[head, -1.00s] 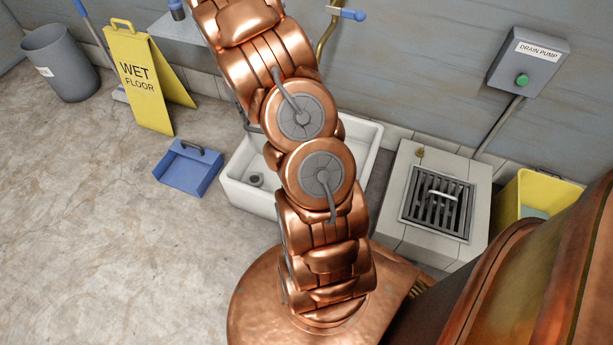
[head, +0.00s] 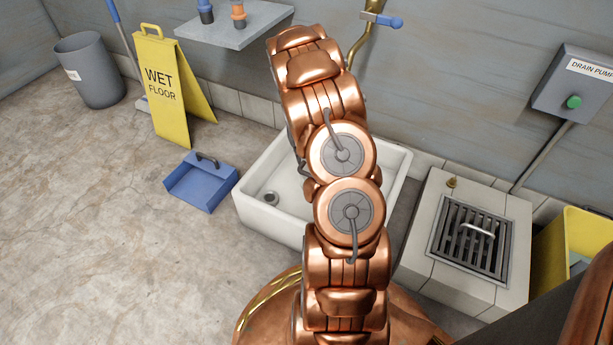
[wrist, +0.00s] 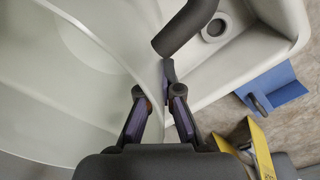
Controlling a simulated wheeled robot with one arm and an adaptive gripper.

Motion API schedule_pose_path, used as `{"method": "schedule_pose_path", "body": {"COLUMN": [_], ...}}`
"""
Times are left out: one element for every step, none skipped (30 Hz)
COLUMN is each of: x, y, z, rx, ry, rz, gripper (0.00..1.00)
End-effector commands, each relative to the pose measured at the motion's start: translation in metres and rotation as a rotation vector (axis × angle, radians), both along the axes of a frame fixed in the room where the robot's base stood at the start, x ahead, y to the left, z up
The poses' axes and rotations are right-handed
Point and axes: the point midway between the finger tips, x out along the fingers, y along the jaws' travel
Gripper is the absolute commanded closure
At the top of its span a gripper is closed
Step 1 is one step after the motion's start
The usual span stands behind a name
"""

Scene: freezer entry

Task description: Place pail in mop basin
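The pail (wrist: 60,90) is a large pale, translucent vessel filling the left of the wrist view. Its curved rim runs down between the fingers of my gripper (wrist: 160,100), which looks shut on the pail's wall; one fingertip is hidden behind it. A dark round bar, perhaps the pail's handle grip, crosses the top of that view. The white mop basin (head: 268,218) stands by the wall in the head view, partly behind my arm. Its inside and drain (wrist: 215,28) show beyond the pail in the wrist view. My arm hides the pail and gripper in the head view.
A blue dustpan (head: 200,184) lies on the floor left of the basin. A yellow wet floor sign (head: 162,90) and grey bin (head: 90,72) stand farther left. A grated drain block (head: 475,240) is to the right. A tap (head: 365,40) and shelf (head: 240,28) are above.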

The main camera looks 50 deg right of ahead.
Motion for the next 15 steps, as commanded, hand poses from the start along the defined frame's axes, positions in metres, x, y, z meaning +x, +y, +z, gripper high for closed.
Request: {"method": "schedule_pose_path", "body": {"x": [-0.001, -0.001, -0.001, 0.000, 0.000, 0.000, 0.000, 0.000, -0.001, -0.001, -0.001, -0.001, -0.001, -0.001, -0.001], "y": [0.000, 0.000, 0.000, 0.001, 0.001, 0.001, 0.001, 0.001, 0.001, 0.001, 0.001, 0.001, 0.001, 0.001, 0.001], "z": [-0.013, -0.017, -0.022, -0.025, -0.027, -0.029, -0.030, -0.032, -0.036, -0.040, -0.044, -0.050, -0.055, -0.059, -0.062], "rx": [0.001, 0.000, 0.000, 0.001, 0.001, 0.001, 0.001, 0.001, 0.002, 0.002, 0.002, 0.002, 0.002, 0.002, 0.003], "ry": [0.002, 0.002, 0.002, 0.002, 0.002, 0.003, 0.003, 0.003, 0.004, 0.004, 0.004, 0.004, 0.004, 0.004, 0.004], "rz": [0.000, 0.001, 0.001, 0.002, 0.002, 0.002, 0.002, 0.002, 0.002, 0.002, 0.002, 0.002, 0.002, 0.002, 0.001], "gripper": [1.00, 1.00, 1.00, 1.00, 1.00, 1.00, 1.00, 1.00, 1.00, 1.00, 1.00, 1.00, 1.00, 1.00, 1.00]}}
